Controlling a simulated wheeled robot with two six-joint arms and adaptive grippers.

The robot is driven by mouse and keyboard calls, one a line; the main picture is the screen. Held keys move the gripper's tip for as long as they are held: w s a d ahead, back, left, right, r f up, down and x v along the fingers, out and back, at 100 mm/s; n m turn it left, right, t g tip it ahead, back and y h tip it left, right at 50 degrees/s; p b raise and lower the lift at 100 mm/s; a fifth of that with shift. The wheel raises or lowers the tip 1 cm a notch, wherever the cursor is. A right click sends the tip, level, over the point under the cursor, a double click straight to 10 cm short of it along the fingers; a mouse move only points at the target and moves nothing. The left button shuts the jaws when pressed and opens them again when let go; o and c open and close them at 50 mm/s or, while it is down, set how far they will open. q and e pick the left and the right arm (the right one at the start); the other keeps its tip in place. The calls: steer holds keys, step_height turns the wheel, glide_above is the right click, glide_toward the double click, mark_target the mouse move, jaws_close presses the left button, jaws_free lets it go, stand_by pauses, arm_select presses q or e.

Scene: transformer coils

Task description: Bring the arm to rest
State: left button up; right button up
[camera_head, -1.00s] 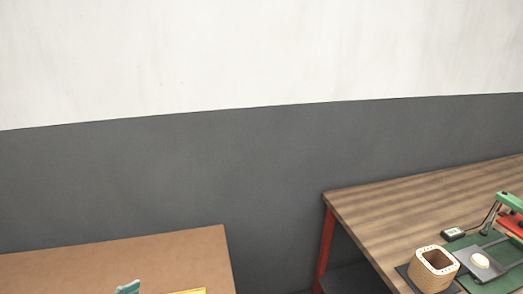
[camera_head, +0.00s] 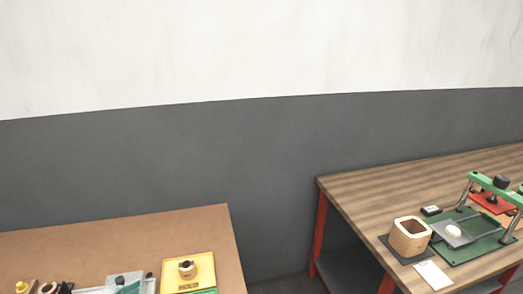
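Neither of my arms or grippers shows in the head view. A square tan coil with a hollow middle (camera_head: 409,236) stands upright on a dark pad on the wooden bench (camera_head: 375,197) at the right. A yellow plate marked HOLD (camera_head: 204,262) lies on the brown table (camera_head: 130,232) at the lower left, with a small round coil-like part (camera_head: 187,268) on it.
A white card (camera_head: 433,274) lies in front. Small parts crowd the brown table's near side, cut off below. A gap separates the tables.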

arm_select(q)
steer(key=s+d+f+g+y, duration=0.1)
steer(key=s+d+f+g, duration=0.3)
steer(key=s+d+f, duration=0.4)
steer(key=s+a+f+n+g+y, duration=0.1)
steer(key=s+a+n+g+y, duration=0.15)
steer(key=s, duration=0.55)
steer(key=s+a+f+n+g+y, duration=0.1)
steer(key=s+a+n+g+y, duration=0.15)
steer(key=s, duration=0.65)
step_height(320, 180, down, 26)
steer(key=s+a+b, duration=0.1)
steer(key=s+b, duration=0.1)
steer(key=b, duration=0.4)
steer(key=s+f+g+b, duration=0.1)
steer(key=s+f+b, duration=0.3)
steer(key=s+f, duration=0.9)
step_height(320, 180, down, 3)
steer(key=shift+a+f+m, duration=0.1)
steer(key=shift+a+m, duration=0.2)
steer(key=shift+a, duration=0.05)
arm_select(e)
step_height(320, 180, down, 10)
steer(key=shift+f, duration=0.2)
